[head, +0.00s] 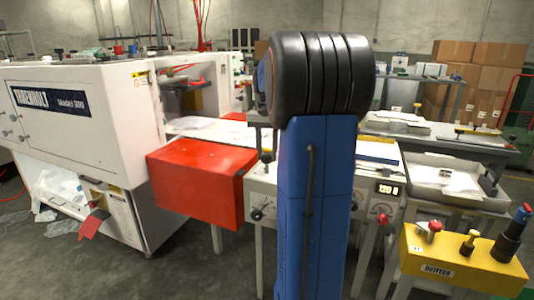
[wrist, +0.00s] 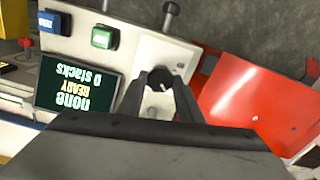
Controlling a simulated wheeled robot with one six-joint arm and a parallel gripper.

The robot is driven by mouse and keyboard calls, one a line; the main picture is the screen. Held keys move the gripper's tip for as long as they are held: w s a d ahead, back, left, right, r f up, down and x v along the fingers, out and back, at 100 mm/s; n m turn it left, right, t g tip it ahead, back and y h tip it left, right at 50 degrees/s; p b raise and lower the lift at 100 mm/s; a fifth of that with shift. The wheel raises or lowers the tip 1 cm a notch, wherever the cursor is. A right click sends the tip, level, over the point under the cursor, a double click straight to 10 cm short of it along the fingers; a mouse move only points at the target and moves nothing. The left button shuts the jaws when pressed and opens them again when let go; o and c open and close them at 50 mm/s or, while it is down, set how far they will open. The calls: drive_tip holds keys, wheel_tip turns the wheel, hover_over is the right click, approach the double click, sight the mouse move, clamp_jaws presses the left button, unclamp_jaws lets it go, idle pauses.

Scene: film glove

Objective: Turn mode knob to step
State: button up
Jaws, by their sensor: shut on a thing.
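My gripper (wrist: 160,80) shows in the wrist view, its dark fingers closed over the white control panel (wrist: 128,58). It is shut on the mode knob, which the fingers mostly cover; its pointer and the setting it faces cannot be read. Beside it on the panel is a dark display (wrist: 75,85) reading "none", "READY" and "0 Stacks", turned over in this view. In the head view my blue arm stands before the white machine front (head: 262,190), hiding much of it and the gripper's hold.
A green button (wrist: 102,38) and a blue button (wrist: 48,22) sit near the display. A red cover (wrist: 240,95) lies close to the right of my gripper; it also shows in the head view (head: 200,180). A yellow box (head: 460,265) stands at the right.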

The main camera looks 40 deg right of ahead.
sight(267, 156)
drive_tip(key=shift+m, duration=0.5)
drive_tip(key=o, duration=1)
drive_tip(key=shift+o, duration=0.2)
wheel_tip(267, 156, up, 17)
drive_tip(key=shift+r, duration=0.2)
idle(0.4)
